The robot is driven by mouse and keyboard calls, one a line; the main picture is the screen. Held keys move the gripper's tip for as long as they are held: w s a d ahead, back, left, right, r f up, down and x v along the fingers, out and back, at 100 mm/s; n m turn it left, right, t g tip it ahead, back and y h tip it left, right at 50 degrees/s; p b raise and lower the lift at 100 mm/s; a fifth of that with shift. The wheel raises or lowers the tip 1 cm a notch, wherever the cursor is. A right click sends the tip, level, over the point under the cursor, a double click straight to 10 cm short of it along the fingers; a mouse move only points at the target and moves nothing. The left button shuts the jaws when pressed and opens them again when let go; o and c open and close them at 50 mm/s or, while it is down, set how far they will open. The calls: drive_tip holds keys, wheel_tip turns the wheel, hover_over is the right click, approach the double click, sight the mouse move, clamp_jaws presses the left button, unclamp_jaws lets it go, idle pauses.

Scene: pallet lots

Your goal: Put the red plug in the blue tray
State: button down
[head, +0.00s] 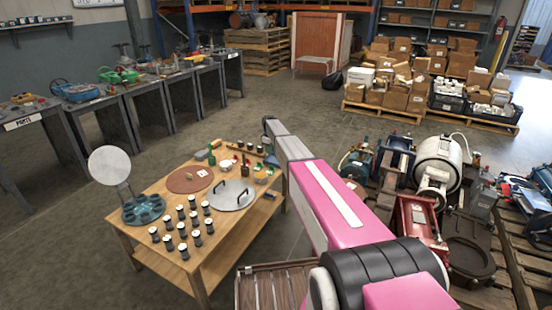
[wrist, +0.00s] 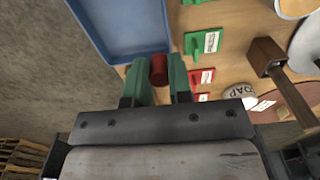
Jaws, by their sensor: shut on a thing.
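The red plug (wrist: 158,70) is between the green fingers of my gripper (wrist: 158,75) in the wrist view, and the gripper is shut on it. The blue tray (wrist: 120,28) lies on the wooden table at the upper left of the wrist view, just beyond the plug. The plug appears near the tray's lower right edge in the picture; its height above the table is hard to tell. In the head view my pink and grey arm reaches over the table's far right part. The gripper's fingers, plug and tray cannot be made out there.
A green tag (wrist: 204,43), a red tag (wrist: 202,77) and a wooden holder (wrist: 266,57) are right of the tray. On the table (head: 219,254), several dark jars (head: 181,228), a teal cup tray (head: 143,211), a brown mat (head: 190,180) and a grey disc (head: 231,196) stand left of my arm.

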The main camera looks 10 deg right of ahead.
hover_over(276, 162)
drive_tip(key=f, duration=0.3)
drive_tip(key=shift+w, duration=0.25)
drive_tip(key=shift+f, duration=1.9)
drive_tip(key=shift+f, duration=0.1)
drive_tip(key=c, duration=1)
unclamp_jaws()
drive_tip(key=shift+c, duration=0.2)
wheel_tip(276, 162, up, 12)
drive_tip(key=s+f+m, duration=0.1)
drive_tip(key=s+m, duration=0.9)
drive_tip(key=s, duration=4.7)
drive_tip(key=shift+a+m, duration=0.2)
drive_tip(key=shift+m, duration=0.2)
